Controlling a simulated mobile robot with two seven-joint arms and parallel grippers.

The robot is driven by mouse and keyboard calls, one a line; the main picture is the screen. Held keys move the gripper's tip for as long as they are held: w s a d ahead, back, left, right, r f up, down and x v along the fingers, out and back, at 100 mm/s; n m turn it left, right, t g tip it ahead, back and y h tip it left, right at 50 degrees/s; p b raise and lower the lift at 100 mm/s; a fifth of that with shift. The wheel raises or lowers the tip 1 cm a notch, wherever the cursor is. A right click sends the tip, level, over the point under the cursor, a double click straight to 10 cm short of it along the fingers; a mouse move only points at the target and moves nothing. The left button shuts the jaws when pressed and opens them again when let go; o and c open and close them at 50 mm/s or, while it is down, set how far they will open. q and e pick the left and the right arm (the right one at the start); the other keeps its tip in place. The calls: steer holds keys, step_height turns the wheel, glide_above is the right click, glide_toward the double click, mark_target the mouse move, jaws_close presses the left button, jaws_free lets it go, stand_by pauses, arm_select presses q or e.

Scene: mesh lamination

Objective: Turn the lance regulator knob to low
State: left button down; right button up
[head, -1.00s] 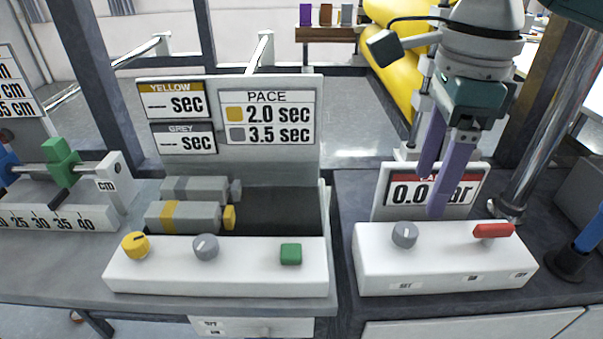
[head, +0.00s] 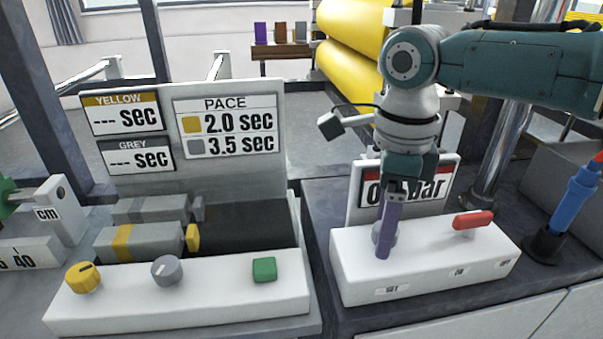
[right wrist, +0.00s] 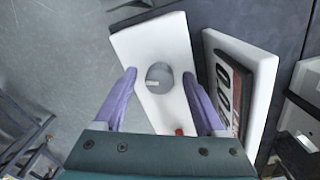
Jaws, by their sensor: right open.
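The lance regulator knob (right wrist: 159,77) is a round grey dial with a pale pointer mark, on a white box (right wrist: 152,45) in the right wrist view. In the head view the knob (head: 376,233) is mostly hidden behind a purple finger. My right gripper (head: 386,246) is open over it. In the right wrist view the two purple fingers stand apart on either side of the knob, with a gap on each side; I cannot tell whether the tips are down at knob height. My left gripper is not in view.
A red lever (head: 473,220) sits on the same white box, right of the knob. A "bar" display (head: 430,190) stands close behind my fingers, its digits partly covered. At left is a panel with a yellow knob (head: 83,277), another grey knob (head: 167,270) and a green button (head: 264,269).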

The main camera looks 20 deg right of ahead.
jaws_close()
stand_by(0.6)
